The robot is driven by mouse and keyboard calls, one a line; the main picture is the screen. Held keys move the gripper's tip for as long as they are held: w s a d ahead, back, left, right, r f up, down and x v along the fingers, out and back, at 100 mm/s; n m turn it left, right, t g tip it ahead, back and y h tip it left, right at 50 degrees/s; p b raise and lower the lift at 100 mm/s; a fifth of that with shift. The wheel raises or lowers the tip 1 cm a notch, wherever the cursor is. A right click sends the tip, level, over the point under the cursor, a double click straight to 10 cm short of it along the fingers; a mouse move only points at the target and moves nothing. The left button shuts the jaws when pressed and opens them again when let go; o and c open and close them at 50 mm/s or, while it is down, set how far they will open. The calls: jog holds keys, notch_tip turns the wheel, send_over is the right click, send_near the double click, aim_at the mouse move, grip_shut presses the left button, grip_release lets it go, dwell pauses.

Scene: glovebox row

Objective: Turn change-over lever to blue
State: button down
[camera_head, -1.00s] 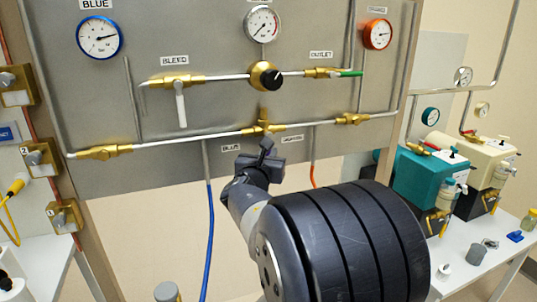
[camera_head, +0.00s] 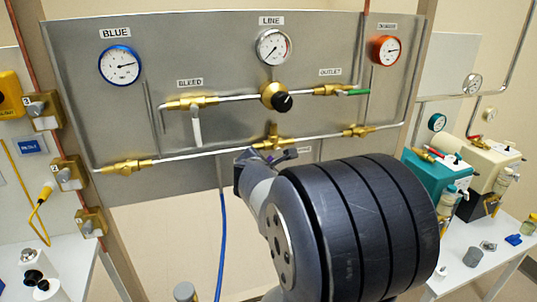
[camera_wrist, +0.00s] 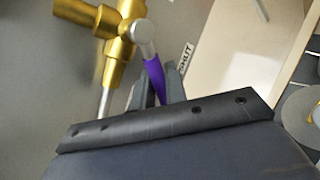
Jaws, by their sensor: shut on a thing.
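The change-over valve (camera_head: 272,138) is a brass body low in the middle of the grey panel, on the lower pipe. Its lever (camera_wrist: 153,72) is purple in the wrist view and runs from a silver hub on the valve (camera_wrist: 122,40) down between my fingers. My gripper (camera_head: 272,157) is just below the valve in the head view. In the wrist view my gripper (camera_wrist: 160,84) is shut on the lever. The lever's lower part is hidden by the fingers. A label reading SHUT (camera_wrist: 185,60) shows beside it. The blue-side label is hidden behind my arm in the head view.
Above are the blue gauge (camera_head: 119,65), the line gauge (camera_head: 272,47), the orange gauge (camera_head: 385,50), a black-knobbed regulator (camera_head: 276,97) and the white bleed lever (camera_head: 196,128). A blue hose (camera_head: 222,245) hangs below the panel. Teal and cream pumps stand at right.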

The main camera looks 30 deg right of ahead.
jog(key=m+y+p, duration=0.1)
jog(key=p, duration=0.1)
jog(key=r+p, duration=0.1)
jog(key=p, duration=0.1)
jog(key=shift+w+a+r+m+y, duration=0.1)
jog(key=shift+a+r+m+y, duration=0.2)
jog(key=shift+a+m+y, duration=0.1)
jog(key=shift+a+r+m+y+p, duration=0.1)
jog(key=shift+m+y+p, duration=0.25)
jog(key=shift+p, duration=0.6)
jog(key=c, duration=1.5)
grip_release()
jog(key=shift+w+b, duration=0.1)
jog(key=shift+b, duration=0.25)
